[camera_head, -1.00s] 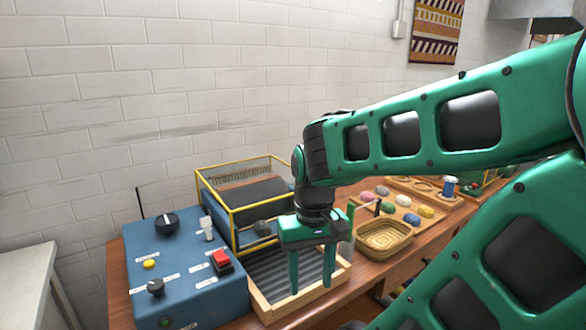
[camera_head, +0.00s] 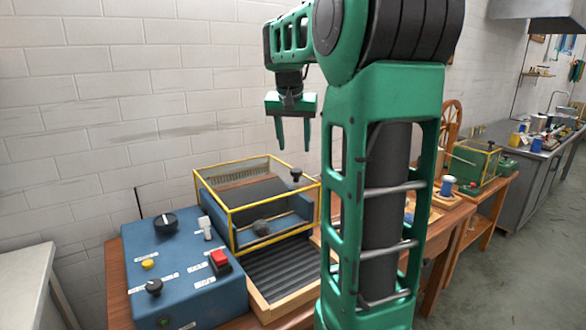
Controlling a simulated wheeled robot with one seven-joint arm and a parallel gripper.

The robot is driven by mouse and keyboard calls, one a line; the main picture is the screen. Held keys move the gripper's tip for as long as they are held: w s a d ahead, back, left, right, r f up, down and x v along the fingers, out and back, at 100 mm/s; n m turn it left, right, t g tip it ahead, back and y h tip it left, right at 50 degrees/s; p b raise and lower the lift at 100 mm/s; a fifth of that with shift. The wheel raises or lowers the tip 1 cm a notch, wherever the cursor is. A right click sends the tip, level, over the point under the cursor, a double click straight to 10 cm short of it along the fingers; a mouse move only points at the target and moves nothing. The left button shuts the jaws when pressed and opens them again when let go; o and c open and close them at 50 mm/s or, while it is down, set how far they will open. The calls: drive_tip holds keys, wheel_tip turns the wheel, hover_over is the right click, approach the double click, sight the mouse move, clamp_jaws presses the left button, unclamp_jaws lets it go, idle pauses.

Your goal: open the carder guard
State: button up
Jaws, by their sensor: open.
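The carder guard (camera_head: 229,213) is a clear box-like cover with a yellow frame, standing over the carder's dark drum area. It looks closed. A black knob (camera_head: 296,175) stands on its upper right corner. Grey wool (camera_head: 261,226) shows inside near the front. My gripper (camera_head: 294,148) is open and empty, pointing down. In the picture it sits just above the knob and the guard's right rear; it does not touch them.
A blue control box (camera_head: 178,275) with dials, a yellow button and a red switch stands left of the guard. A ribbed grey tray (camera_head: 284,268) with wooden edges lies in front. My arm hides much of the bench to the right.

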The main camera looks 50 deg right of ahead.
sight(296, 169)
drive_tip(key=x, duration=0.9)
drive_tip(key=shift+f, duration=0.4)
clamp_jaws()
